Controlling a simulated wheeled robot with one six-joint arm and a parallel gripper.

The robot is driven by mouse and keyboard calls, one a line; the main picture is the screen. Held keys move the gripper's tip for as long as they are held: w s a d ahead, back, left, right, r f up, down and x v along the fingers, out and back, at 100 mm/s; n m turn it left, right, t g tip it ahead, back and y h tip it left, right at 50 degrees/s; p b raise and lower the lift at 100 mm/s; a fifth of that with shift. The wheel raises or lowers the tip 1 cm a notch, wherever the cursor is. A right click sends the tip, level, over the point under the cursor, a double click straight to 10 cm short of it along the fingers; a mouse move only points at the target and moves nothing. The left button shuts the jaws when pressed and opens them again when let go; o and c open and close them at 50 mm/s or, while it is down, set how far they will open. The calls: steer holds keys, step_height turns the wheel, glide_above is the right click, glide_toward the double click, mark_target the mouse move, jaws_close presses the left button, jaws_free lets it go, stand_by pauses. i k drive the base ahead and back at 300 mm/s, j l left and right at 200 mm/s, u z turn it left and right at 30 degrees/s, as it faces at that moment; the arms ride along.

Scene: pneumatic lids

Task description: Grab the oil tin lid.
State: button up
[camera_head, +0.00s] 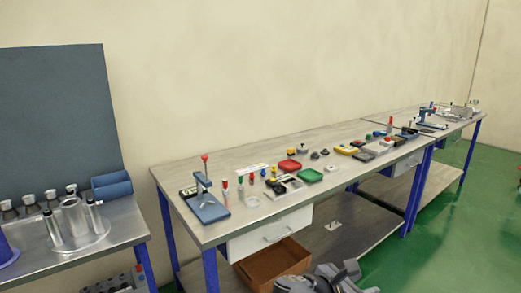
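I cannot single out the oil tin lid for certain in the head view. Several small metal pieces, too small to identify, stand in a row along the back of the metal table at left, one of them here (29,203). In front of them a silvery metal cylinder (74,216) stands upright on a round plate, with thinner metal cylinders beside it. Grey and dark mechanical parts, which look like my arm's end (345,274), show at the bottom edge, low and well right of the metal table. Its fingers cannot be made out, and nothing held is visible.
A long workbench (235,224) with blue legs carries several small coloured parts and a blue press (208,207). Under it are a white drawer (270,234) and a brown box (272,262). Green floor is clear at right.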

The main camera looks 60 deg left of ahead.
mark_target(301, 148)
steer(key=i+j+u, duration=0.3)
steer(key=u, duration=0.15)
steer(key=i+j+u, duration=0.1)
steer(key=i+u, duration=0.85)
steer(key=i+l, duration=0.2)
steer(key=i, duration=0.3)
steer(key=i+l+u, duration=0.15)
steer(key=i, duration=0.35)
steer(key=i+l, duration=0.25)
steer(key=i, duration=0.3)
steer(key=i+l+u, duration=0.1)
steer(key=i, duration=0.4)
steer(key=i+l, duration=0.4)
steer(key=i+j+u, duration=0.05)
steer(key=i, duration=0.05)
